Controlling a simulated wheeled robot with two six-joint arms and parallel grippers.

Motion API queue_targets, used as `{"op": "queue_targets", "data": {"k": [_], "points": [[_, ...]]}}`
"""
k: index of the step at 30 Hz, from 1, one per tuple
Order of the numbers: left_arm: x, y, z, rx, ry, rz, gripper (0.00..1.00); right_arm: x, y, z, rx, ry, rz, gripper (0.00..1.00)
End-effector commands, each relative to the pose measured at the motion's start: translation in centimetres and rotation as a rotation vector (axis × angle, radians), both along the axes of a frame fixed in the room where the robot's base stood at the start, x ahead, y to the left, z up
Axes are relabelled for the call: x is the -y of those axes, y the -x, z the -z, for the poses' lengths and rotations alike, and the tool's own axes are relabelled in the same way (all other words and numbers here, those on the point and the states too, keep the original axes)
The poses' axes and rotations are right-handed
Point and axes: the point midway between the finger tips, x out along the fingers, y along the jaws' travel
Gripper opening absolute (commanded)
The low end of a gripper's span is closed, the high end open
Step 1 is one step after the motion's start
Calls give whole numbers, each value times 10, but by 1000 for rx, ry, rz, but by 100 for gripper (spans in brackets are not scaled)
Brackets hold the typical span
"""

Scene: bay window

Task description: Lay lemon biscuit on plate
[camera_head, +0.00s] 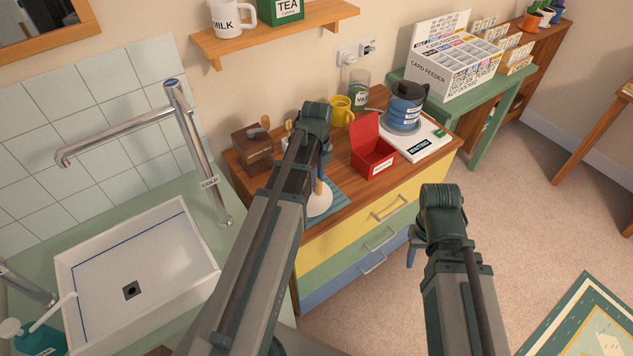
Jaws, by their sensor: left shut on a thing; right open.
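A white plate (318,206) lies on a blue-green striped mat on the wooden top of the drawer unit, partly hidden by my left arm. My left gripper (322,172) is over the plate, pointing down, shut on a small tan piece that looks like the lemon biscuit (319,187). The biscuit stands roughly upright at the fingertips. I cannot tell whether its lower end touches the plate. My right gripper (412,252) is open and empty, in front of the drawers.
An open red box (375,163) stands right of the mat (339,196). Behind are a yellow mug (341,111), a jar (359,92) and a blue kettle (405,106) on a white base. A brown box (253,148) stands left. The sink (185,230) is further left.

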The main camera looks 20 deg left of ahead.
Motion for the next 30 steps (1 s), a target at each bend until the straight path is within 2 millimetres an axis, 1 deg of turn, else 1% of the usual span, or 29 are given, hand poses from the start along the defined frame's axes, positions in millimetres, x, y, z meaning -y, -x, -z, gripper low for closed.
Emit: {"op": "queue_targets", "data": {"k": [6,10,11,15,16,25,30], "points": [[0,0,-1,0,0,0,0,0,0,-1,0,0,0,48],[0,0,3,0,0,0,0,0,0,3,0,0,0,48],[0,0,2,0,0,0,22,0,0,2,0,0,0,48],[0,0,1,0,0,0,47,0,0,2,0,0,0,48],[0,0,1,0,0,0,48,0,0,2,0,0,0,48],[0,0,1,0,0,0,48,0,0,1,0,0,0,48],[0,0,-6,0,0,0,48,0,0,-6,0,0,0,48]]}}
